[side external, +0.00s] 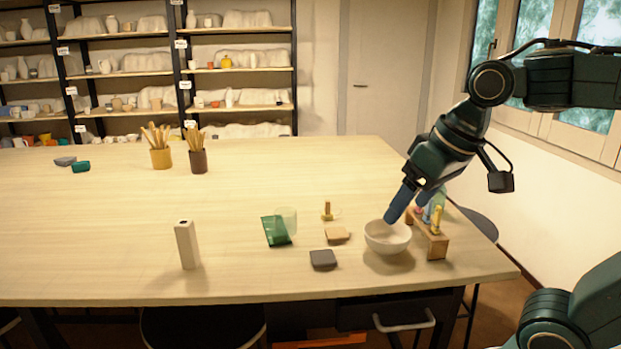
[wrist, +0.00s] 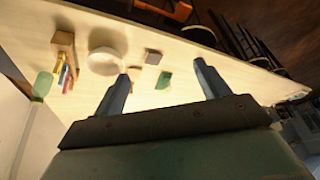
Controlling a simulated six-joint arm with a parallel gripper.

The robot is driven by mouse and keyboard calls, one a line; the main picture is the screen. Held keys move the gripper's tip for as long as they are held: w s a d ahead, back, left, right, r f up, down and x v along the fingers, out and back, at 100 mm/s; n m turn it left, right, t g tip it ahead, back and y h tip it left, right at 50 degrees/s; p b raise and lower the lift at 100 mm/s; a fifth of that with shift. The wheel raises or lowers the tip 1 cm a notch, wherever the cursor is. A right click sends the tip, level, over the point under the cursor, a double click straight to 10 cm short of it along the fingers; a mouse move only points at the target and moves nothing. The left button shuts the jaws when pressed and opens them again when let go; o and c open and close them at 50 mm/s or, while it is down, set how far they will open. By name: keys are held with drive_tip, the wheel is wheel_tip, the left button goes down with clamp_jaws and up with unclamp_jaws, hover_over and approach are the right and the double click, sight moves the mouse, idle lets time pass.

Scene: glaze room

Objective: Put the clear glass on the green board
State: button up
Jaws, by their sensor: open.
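The green board (side external: 272,232) lies flat on the table in the side view, a tilted dark green rectangle. The clear glass (side external: 288,218) stands upright at its right back edge. It overlaps the board in the picture, and I cannot tell whether it rests on the board or just behind it. My gripper (side external: 398,210) is open and empty, above the white bowl and to the right of the glass. In the wrist view my gripper (wrist: 161,70) shows its two fingers wide apart, with the green board (wrist: 163,80) seen between them; the glass is not discernible there.
A white bowl (side external: 388,240) and a wooden rack (side external: 432,246) with small bottles stand under my gripper. A tan block (side external: 337,236), a dark grey block (side external: 323,260) and a brass piece (side external: 327,212) lie between bowl and board. A white box (side external: 187,246) stands left.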

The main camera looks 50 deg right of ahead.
drive_tip(key=s+f+n, duration=0.1)
drive_tip(key=s+f, duration=0.3)
drive_tip(key=s, duration=0.1)
drive_tip(key=shift+s+a+n+t, duration=0.2)
drive_tip(key=shift+n+t, duration=0.1)
drive_tip(key=shift+t, duration=0.1)
